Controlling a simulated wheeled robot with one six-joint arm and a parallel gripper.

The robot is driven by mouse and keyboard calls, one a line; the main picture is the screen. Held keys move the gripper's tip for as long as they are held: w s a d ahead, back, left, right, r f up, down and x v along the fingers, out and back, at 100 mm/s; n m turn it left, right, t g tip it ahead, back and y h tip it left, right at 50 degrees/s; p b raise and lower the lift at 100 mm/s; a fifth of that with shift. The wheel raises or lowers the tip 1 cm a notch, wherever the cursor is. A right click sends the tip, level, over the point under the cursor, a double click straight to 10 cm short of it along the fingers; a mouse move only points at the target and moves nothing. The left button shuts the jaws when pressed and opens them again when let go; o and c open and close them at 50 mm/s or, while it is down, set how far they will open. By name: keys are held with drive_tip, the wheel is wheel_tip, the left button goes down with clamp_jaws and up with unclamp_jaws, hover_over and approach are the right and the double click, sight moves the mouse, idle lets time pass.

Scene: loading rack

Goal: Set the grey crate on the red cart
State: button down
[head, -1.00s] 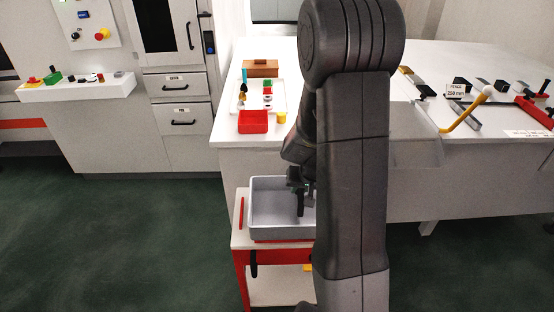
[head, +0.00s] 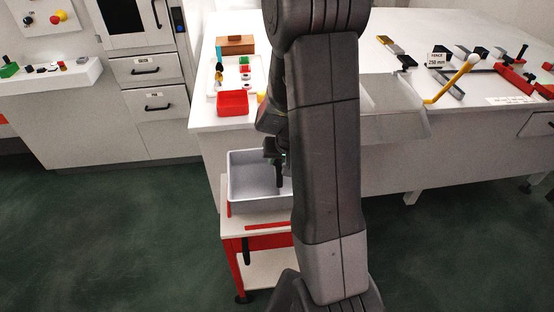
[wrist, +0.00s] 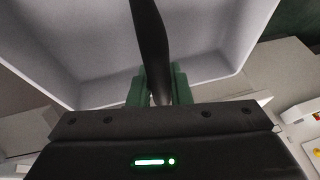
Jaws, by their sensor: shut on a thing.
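The grey crate (head: 250,205) is an open, empty-looking tray, roughly level over the top of the red cart (head: 232,226) in the head view. Its right part is hidden behind my arm. I cannot tell whether its base touches the cart or hangs just above it. My gripper (head: 274,155) is over the crate, partly hidden by my arm. In the wrist view my gripper (wrist: 157,92) has its green fingers shut on a dark bar that runs across the crate (wrist: 90,45), seemingly its handle.
Red strips (head: 265,226) edge the cart's pale top. The white bench (head: 205,120) stands right behind the cart, with a red bin (head: 233,103) and a tray of small parts near its edge. A drawer cabinet (head: 150,90) is at the left. Green floor is open at left.

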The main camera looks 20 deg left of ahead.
drive_tip(key=shift+f+b, duration=3.1)
drive_tip(key=shift+b, duration=0.15)
drive_tip(key=c, duration=1.3)
unclamp_jaws()
drive_tip(key=shift+o, duration=0.2)
drive_tip(key=v, duration=1.4)
drive_tip(key=shift+a+f, duration=0.1)
drive_tip(key=shift+f, duration=0.1)
